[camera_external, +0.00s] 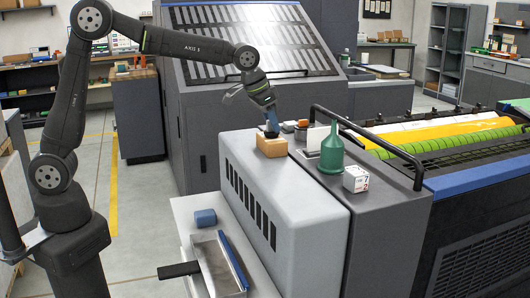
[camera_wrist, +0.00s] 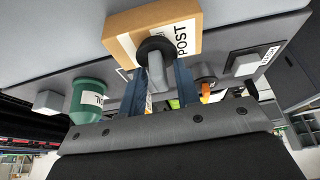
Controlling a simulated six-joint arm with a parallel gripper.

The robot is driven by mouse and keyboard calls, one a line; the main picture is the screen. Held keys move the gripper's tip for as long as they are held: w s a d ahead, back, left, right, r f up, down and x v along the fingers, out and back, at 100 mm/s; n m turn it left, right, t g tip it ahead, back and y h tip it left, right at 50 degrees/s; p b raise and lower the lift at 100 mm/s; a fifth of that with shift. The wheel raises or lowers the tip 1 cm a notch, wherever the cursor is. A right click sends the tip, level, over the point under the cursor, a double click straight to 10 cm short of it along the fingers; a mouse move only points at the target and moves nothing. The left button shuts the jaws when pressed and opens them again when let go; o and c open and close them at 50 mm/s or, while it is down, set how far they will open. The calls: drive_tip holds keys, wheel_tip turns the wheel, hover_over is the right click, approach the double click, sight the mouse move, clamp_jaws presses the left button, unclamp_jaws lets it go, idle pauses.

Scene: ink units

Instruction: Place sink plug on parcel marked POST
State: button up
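The sink plug has a black round disc (camera_wrist: 156,46) and a grey stem in the wrist view. Its disc lies over the side of the parcel (camera_wrist: 184,14) where the label reads POST; I cannot tell if it touches. The parcel is a brown box on top of the grey machine, and it also shows in the external view (camera_external: 271,147). My gripper (camera_wrist: 160,72) has its two blue fingers on either side of the stem. I cannot tell if they press on it. In the external view my gripper (camera_external: 271,130) points down just above the parcel, and the plug is hardly visible there.
A green funnel-like container (camera_external: 332,150) and a white numbered block (camera_external: 356,179) stand right of the parcel. A black rail (camera_external: 365,133) arches behind them. A blue block (camera_external: 205,217) and an open tray (camera_external: 217,265) lie on the lower ledge.

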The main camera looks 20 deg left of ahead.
drive_tip(key=shift+r, duration=0.1)
drive_tip(key=v, duration=1.2)
drive_tip(key=x, duration=1.2)
drive_tip(key=shift+f, duration=0.3)
wheel_tip(320, 180, up, 3)
drive_tip(key=shift+f, duration=0.1)
drive_tip(key=shift+r, duration=0.6)
drive_tip(key=shift+f, duration=0.1)
